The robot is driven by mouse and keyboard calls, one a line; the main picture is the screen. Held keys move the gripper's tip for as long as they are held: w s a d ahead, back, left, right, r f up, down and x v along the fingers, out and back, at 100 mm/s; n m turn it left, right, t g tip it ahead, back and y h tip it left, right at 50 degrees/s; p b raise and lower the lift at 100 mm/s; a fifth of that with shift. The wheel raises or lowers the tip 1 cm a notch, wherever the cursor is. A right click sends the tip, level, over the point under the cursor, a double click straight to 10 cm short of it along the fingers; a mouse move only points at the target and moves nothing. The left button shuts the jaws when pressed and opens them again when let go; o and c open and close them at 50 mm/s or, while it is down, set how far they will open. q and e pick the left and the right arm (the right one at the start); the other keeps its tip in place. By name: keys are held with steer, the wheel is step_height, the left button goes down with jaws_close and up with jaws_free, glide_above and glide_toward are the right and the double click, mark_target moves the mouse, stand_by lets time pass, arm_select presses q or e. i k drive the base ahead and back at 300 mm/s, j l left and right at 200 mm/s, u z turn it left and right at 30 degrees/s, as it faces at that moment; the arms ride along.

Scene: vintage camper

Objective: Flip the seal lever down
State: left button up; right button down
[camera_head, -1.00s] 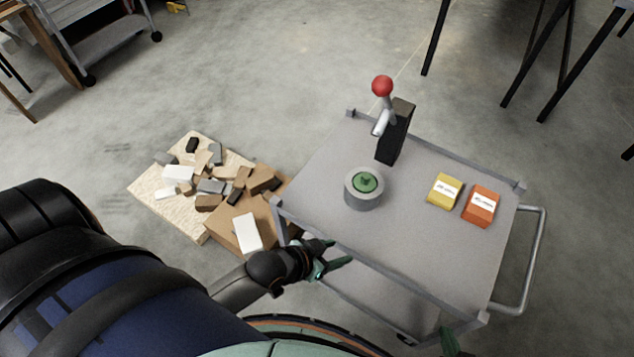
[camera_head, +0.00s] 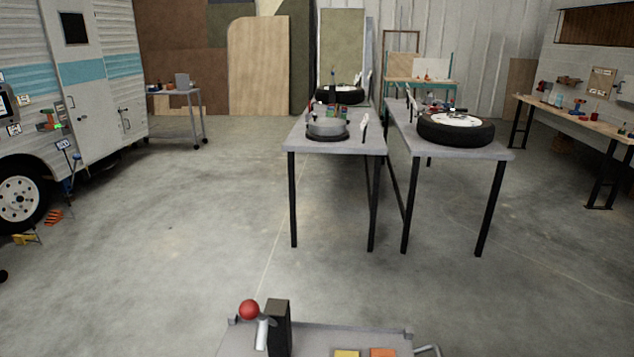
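A lever with a red ball knob (camera_head: 249,309) is at the bottom of the head view. It is mounted on a dark upright block (camera_head: 279,328) on a grey cart (camera_head: 325,337). The knob is raised, level with the top of the block, and a light grey cylindrical part (camera_head: 262,334) shows below it. The lower part of the block and most of the cart are cut off by the picture's edge. Neither of my grippers is in view.
Tops of a yellow box (camera_head: 346,353) and an orange box (camera_head: 383,352) show on the cart. Beyond open concrete floor stand two grey tables, the left one (camera_head: 350,147) and the right one (camera_head: 492,152), with tires. A camper (camera_head: 97,85) is at left, a workbench (camera_head: 585,117) at right.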

mark_target(248, 309)
steer(key=i+l+u, duration=0.1)
steer(key=l+u, duration=0.4)
steer(key=u, duration=0.2)
steer(key=l+u, duration=0.35)
steer(key=i+j, duration=0.05)
